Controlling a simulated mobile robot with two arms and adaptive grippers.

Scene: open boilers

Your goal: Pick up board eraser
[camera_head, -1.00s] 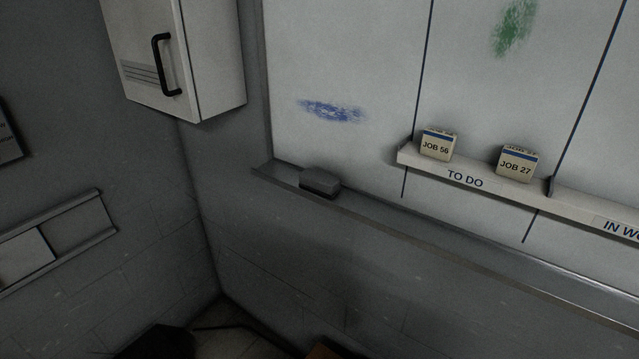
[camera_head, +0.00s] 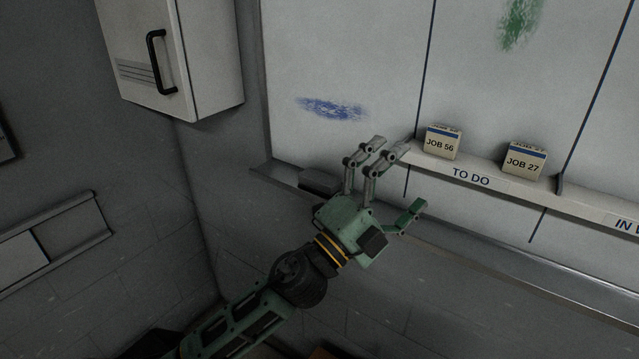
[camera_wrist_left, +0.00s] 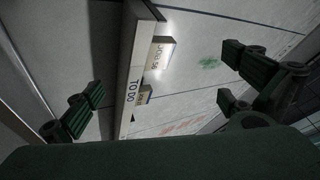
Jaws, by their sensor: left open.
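The board eraser (camera_head: 317,181) is a small dark grey block on the left end of the whiteboard's lower ledge (camera_head: 480,257). It is partly hidden behind my left gripper in the head view. My left gripper (camera_head: 402,178), green with grey fingers, is open and empty in front of the ledge, just right of the eraser. Its fingers point up and right, toward the board. In the left wrist view the open fingers (camera_wrist_left: 160,95) frame the TO DO shelf, and the eraser does not show there. My right gripper is not in view.
The TO DO shelf (camera_head: 515,190) holds two blocks, JOB 56 (camera_head: 442,142) and JOB 27 (camera_head: 524,161), close right of my fingers. The whiteboard (camera_head: 340,60) has blue and green smudges. A white cabinet (camera_head: 205,50) hangs on the left wall.

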